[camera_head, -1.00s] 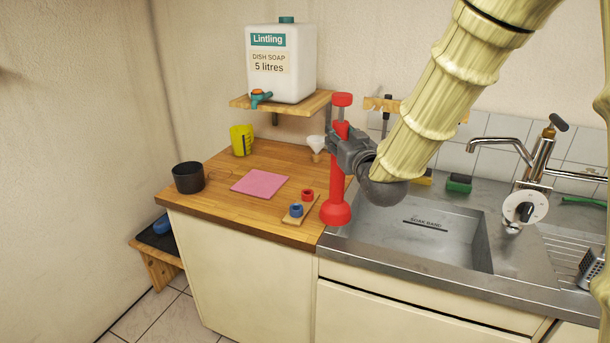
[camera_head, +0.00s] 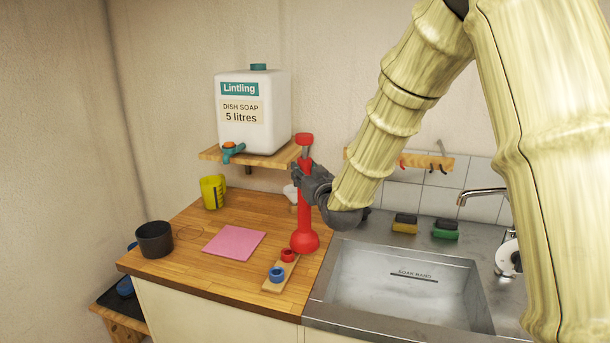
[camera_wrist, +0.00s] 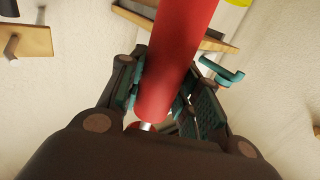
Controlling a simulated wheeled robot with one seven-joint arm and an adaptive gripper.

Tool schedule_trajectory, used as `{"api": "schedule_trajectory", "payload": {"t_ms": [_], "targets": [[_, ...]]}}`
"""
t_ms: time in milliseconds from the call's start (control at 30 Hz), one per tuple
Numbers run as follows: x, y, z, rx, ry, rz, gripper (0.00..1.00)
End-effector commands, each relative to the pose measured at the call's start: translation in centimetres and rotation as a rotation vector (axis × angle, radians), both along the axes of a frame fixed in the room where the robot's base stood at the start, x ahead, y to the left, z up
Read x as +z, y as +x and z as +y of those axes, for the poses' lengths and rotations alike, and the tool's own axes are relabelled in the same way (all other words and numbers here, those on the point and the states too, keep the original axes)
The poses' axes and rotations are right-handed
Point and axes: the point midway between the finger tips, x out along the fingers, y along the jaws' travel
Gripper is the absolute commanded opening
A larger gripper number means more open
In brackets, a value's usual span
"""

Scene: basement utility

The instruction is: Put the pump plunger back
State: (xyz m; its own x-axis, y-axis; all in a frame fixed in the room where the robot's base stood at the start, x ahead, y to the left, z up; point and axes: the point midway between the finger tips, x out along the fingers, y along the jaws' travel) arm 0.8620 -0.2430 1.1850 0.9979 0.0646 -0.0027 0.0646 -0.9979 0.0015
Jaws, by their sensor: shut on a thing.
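The red pump plunger (camera_head: 304,222) is upright, with a red handle on top and a flared red foot at the bottom. My gripper (camera_head: 309,187) is shut on its body from the right, in the upper half. In the wrist view my gripper (camera_wrist: 165,92) has its teal pads on both sides of the red barrel (camera_wrist: 172,60), and a short silver rod and red knob show near the palm. The foot appears over the right part of the wooden worktop; I cannot tell whether it touches.
A small wooden holder (camera_head: 271,287) with a blue and a red ring lies in front of the foot. A pink cloth (camera_head: 234,244), black pot (camera_head: 154,239) and yellow jug (camera_head: 213,191) are left. The soap canister (camera_head: 254,112) stands on a shelf (camera_head: 212,156). The sink (camera_head: 400,297) is right.

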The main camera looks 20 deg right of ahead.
Motion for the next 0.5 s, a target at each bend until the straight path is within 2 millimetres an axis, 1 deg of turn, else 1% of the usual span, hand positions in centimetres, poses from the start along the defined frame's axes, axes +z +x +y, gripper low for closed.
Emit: {"api": "schedule_trajectory", "payload": {"t_ms": [33,300,400,500], "targets": [[0.3,1.0,-0.2,-0.001,0.000,-0.003,0.00],[-0.2,5.9,-0.9,-0.001,-0.001,-0.003,0.00],[-0.4,7.1,-1.2,-0.002,-0.001,-0.002,0.00],[-0.5,7.9,-1.4,-0.003,-0.001,-0.003,0.00]]}}
